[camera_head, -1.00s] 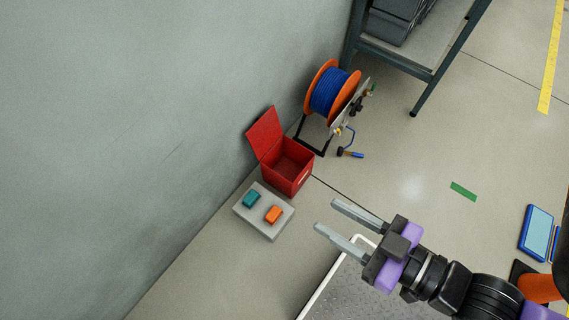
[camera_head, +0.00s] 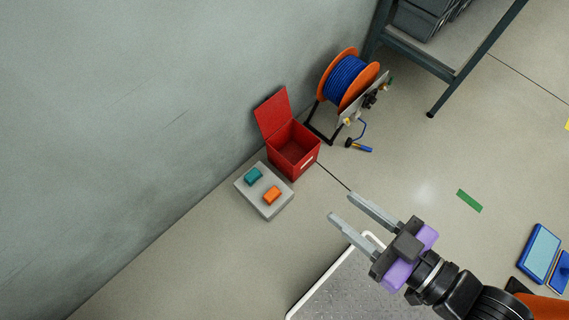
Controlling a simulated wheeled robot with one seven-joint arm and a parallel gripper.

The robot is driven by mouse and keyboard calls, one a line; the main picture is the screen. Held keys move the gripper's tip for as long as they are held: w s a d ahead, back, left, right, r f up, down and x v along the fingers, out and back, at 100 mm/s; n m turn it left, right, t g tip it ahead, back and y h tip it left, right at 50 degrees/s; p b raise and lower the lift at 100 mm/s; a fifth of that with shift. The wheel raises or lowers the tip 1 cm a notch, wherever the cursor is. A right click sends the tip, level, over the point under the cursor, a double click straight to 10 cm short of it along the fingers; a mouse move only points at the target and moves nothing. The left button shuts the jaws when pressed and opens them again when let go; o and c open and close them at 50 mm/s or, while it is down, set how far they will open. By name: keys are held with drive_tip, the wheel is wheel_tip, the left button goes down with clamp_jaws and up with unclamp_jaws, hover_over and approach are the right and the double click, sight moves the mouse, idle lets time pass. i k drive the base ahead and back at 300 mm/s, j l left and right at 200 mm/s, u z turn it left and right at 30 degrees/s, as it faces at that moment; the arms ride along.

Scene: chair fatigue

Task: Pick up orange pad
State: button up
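The orange pad (camera_head: 272,196) is a small block lying on a light grey slab (camera_head: 266,212) on the floor by the wall. A teal pad (camera_head: 253,175) lies on the same slab, to its upper left. My gripper (camera_head: 341,207) is to the right of the slab in the picture, with its two grey fingers pointing up and left. The fingers are apart with nothing between them. The gripper is clear of the orange pad.
An open red box (camera_head: 292,150) stands just behind the slab. A blue hose reel (camera_head: 344,82) with orange rims stands beyond it. A dark metal rack (camera_head: 440,62) is at the top right. A blue case (camera_head: 540,252) and a green floor strip (camera_head: 469,201) are at right.

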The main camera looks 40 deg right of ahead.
sight(271, 197)
drive_tip(key=k+l, duration=0.5)
drive_tip(key=k, duration=0.2)
drive_tip(key=i+j+z, duration=0.1)
drive_tip(key=i+j, duration=0.15)
drive_tip(key=i+j+z, duration=0.1)
drive_tip(key=i+j, duration=0.15)
drive_tip(key=j, duration=0.2)
drive_tip(key=i+j, duration=0.25)
drive_tip(key=i+j+z, duration=0.15)
drive_tip(key=j, duration=0.35)
drive_tip(key=i+j+z, duration=0.1)
drive_tip(key=i+j, duration=0.2)
drive_tip(key=i+j+z, duration=0.1)
drive_tip(key=j, duration=0.4)
drive_tip(key=i+j, duration=0.25)
drive_tip(key=j, duration=0.2)
drive_tip(key=i+j+z, duration=0.15)
drive_tip(key=j, duration=0.25)
drive_tip(key=i, duration=0.05)
